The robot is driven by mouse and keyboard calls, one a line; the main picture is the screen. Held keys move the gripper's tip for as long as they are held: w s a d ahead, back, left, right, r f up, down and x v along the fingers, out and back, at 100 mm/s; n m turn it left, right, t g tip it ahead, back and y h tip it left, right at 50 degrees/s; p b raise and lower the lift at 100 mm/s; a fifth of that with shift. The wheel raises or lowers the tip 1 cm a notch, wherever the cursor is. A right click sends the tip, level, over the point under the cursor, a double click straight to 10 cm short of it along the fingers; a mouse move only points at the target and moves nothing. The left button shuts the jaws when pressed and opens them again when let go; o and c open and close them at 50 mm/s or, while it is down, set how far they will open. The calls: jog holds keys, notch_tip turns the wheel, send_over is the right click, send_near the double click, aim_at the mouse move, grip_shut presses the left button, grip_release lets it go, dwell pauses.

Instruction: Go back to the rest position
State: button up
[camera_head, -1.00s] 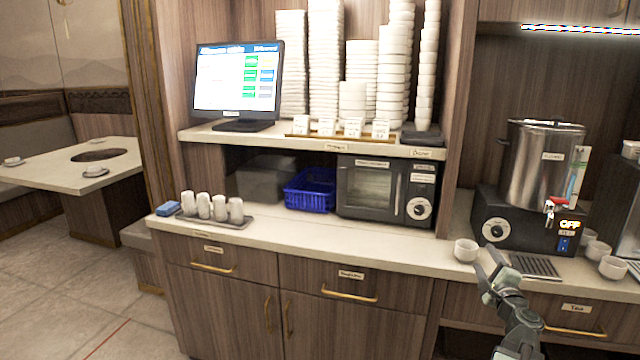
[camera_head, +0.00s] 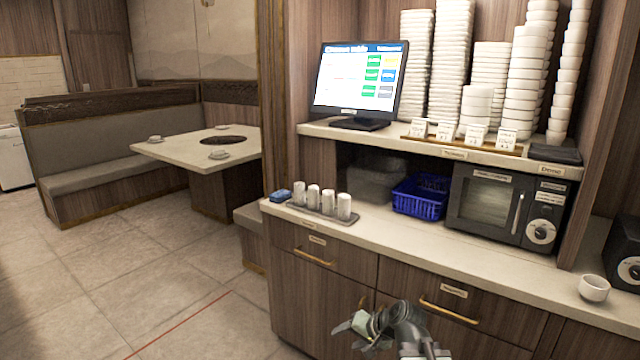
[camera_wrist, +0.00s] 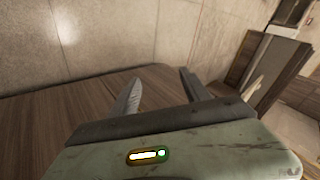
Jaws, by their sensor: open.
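My gripper (camera_head: 362,328) is low in front of the counter's drawers and cabinet doors in the head view. In the wrist view its two fingers (camera_wrist: 160,88) stand apart with nothing between them. A dark wood surface and pale wall tiles or floor show past the fingers in the wrist view. My gripper is apart from the cups and the other things on the counter.
The counter (camera_head: 430,232) holds a tray of rolled white towels (camera_head: 330,202), a blue basket (camera_head: 420,197), a microwave (camera_head: 505,207) and a white cup (camera_head: 594,288). A monitor (camera_head: 358,78) stands on the shelf. A dining table (camera_head: 190,147) is at left, with open floor (camera_head: 150,270) before it.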

jog(key=s+d+f+n+g+h, duration=0.3)
jog(key=s+d+f+g+h, duration=0.4)
jog(key=s, duration=0.4)
notch_tip(320, 180, up, 17)
jog(key=d+t+y+p, duration=0.1)
jog(key=p, duration=1.5)
jog(key=shift+s+d+r+n, duration=0.2)
jog(key=shift+d+n, duration=0.1)
jog(key=shift+f, duration=0.1)
jog(key=c, duration=0.4)
